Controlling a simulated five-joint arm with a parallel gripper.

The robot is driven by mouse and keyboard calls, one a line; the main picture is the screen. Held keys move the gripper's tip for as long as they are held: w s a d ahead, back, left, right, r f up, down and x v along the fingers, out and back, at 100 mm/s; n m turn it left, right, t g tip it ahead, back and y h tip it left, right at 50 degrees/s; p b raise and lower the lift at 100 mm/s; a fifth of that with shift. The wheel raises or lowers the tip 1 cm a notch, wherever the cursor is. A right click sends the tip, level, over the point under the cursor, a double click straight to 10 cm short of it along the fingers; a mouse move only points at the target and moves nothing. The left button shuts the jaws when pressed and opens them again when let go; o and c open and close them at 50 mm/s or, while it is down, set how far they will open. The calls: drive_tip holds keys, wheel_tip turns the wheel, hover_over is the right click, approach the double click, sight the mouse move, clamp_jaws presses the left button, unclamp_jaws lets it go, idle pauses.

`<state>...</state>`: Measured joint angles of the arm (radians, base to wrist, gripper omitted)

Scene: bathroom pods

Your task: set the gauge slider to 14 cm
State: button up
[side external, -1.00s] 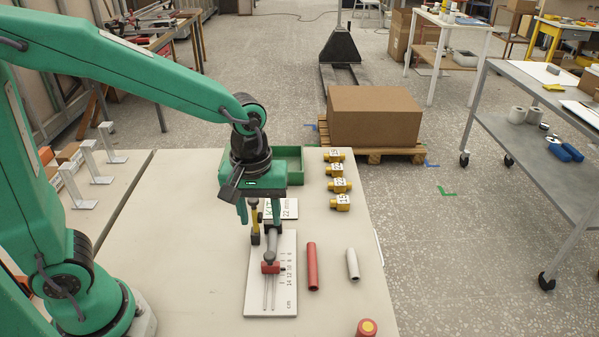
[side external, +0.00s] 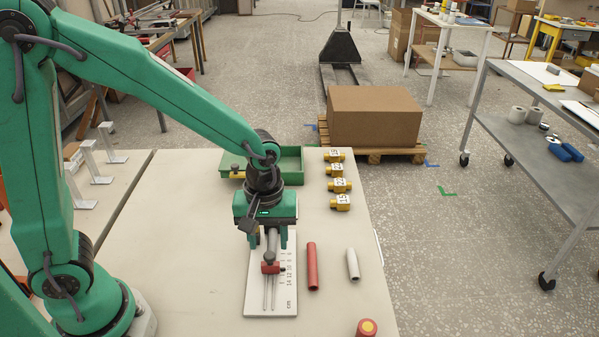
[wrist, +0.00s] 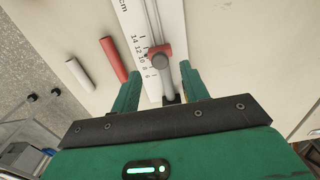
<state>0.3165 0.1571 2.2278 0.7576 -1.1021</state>
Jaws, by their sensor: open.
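The white gauge board (side external: 256,290) lies on the table with a cm scale, its numbers 14 to 6 running away from the camera; it also shows in the wrist view (wrist: 172,15). The red slider (side external: 270,267) sits on its rails, near the 10 to 12 marks; the exact reading is unclear. In the wrist view the slider (wrist: 158,50) has a grey cylindrical handle (wrist: 162,66) reaching back toward my gripper. My gripper (side external: 268,243) is open, one finger on each side of this grey part, apart from the red block. The board's far end is hidden beneath my gripper.
A red tube (side external: 312,266) and a white tube (side external: 353,264) lie right of the board. A red-and-yellow button (side external: 367,328) is at the front edge. Several yellow fittings (side external: 338,186) line the right edge. A green tray (side external: 290,162) stands behind. The table left of the board is clear.

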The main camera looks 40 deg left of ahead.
sight(269, 255)
drive_tip(key=shift+f, duration=1.6)
clamp_jaws()
